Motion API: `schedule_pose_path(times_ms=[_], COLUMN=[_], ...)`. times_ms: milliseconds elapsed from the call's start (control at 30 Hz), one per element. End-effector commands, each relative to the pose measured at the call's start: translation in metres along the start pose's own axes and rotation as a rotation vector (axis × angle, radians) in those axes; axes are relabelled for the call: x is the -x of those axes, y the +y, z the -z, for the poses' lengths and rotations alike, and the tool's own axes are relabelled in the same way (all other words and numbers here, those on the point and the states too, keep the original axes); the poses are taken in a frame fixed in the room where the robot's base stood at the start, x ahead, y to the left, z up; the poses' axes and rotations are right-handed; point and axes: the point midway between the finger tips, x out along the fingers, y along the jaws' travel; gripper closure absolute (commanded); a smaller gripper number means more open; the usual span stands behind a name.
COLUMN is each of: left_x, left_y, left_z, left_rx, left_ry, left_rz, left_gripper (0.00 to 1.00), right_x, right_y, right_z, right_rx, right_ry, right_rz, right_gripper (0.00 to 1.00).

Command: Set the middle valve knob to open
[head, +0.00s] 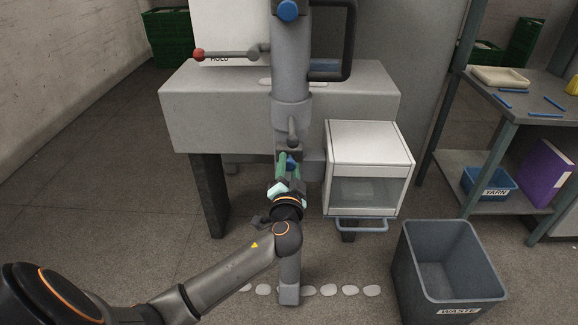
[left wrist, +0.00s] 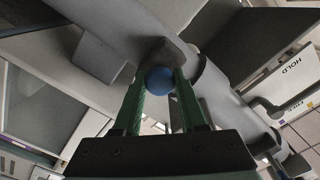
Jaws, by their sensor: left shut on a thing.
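A grey vertical pipe (head: 291,70) stands in front of the winder. A blue ball knob (head: 291,161) sits low on it, and this knob also shows in the left wrist view (left wrist: 159,80). My left gripper (head: 289,175) has green fingers, one on each side of this knob, and is shut on it. The gripper partly hides the knob in the head view. Another blue knob (head: 288,10) shows higher on the pipe, at the top edge. I cannot tell from markings which knob is the middle one. My right gripper is not in view.
A red-tipped lever (head: 198,54) sticks out left above the grey machine body (head: 225,110). A white glass-fronted box (head: 370,150) stands just right of the pipe. A grey waste bin (head: 445,262) is at lower right, beside a shelf (head: 520,118). Floor at left is clear.

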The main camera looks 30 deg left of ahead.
Motion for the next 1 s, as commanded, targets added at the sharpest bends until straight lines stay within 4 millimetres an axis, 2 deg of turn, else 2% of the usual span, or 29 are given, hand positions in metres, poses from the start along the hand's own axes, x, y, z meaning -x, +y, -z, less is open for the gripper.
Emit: schedule_pose_path(times_ms=[733, 1000], left_x=[0.002, 0.038], left_y=[0.001, 0.002], left_z=[0.000, 0.000], left_rx=[0.001, 0.003], left_ry=[0.000, 0.001], left_rz=[-0.002, -0.006], left_gripper=[1.00, 1.00], right_x=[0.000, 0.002], right_y=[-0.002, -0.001], right_z=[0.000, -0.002], right_rx=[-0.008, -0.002], right_ry=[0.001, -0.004], right_rz=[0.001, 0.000], right_gripper=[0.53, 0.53])
